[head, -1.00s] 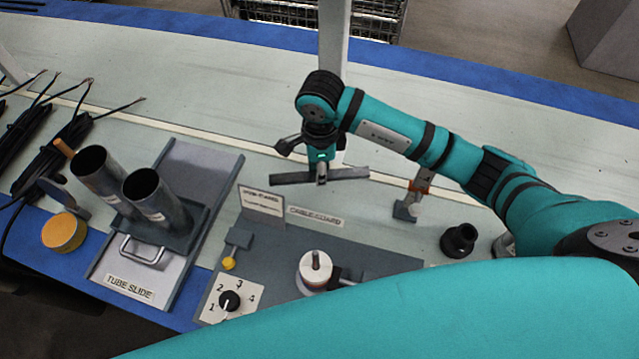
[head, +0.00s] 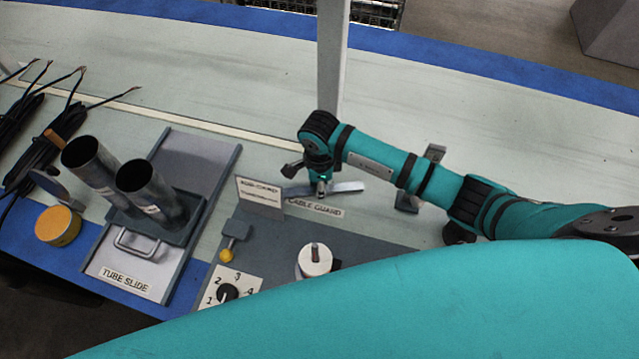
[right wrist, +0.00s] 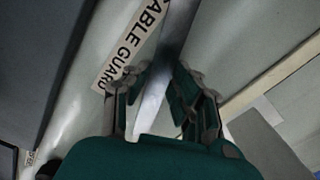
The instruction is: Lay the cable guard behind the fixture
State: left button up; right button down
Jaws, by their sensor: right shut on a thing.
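The cable guard is a flat grey metal bar (head: 347,187) just behind the "CABLE GUARD" label (head: 315,208) in the head view. My right gripper (head: 320,184) is shut on it near its middle, seen from above; its left part is partly hidden by the sign. In the right wrist view the bar (right wrist: 178,28) runs between the fingers (right wrist: 158,92), alongside the label. Whether it touches the table is unclear. The fixture (head: 275,240) is a dark grey base in front of the label. My left gripper is not in view.
The fixture carries a small sign (head: 260,196), a yellow-tipped lever (head: 227,255), a numbered dial (head: 228,292) and a white round part (head: 315,261). The tube slide (head: 128,278) with two tubes stands left. A grey post (head: 332,60) rises behind. The table beyond is clear.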

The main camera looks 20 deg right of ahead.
jog(key=shift+f, duration=0.1)
jog(key=c, duration=1.1)
grip_release()
notch_tip(320, 180, up, 12)
jog(key=shift+r, duration=0.2)
